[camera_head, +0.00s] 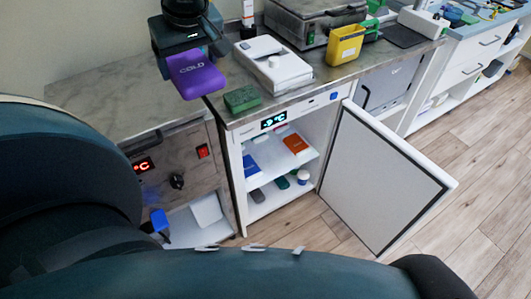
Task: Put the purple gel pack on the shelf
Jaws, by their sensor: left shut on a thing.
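The purple gel pack (197,77), marked "COLD", is in my left gripper (188,50), which is shut on its upper end. The pack hangs tilted above the counter, left of the white device and near the green block. The cold cabinet below the counter stands open, and its white shelf (272,158) is visible below and right of the pack. An orange pack (296,143) and a blue pack (251,166) lie on that shelf. My right gripper is not visible.
The open cabinet door (378,180) sticks out to the right over the wood floor. The counter holds a green block (242,98), a white device (272,64) and a yellow container (344,45). A heater unit (177,165) stands left of the cabinet. My arm covers the lower foreground.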

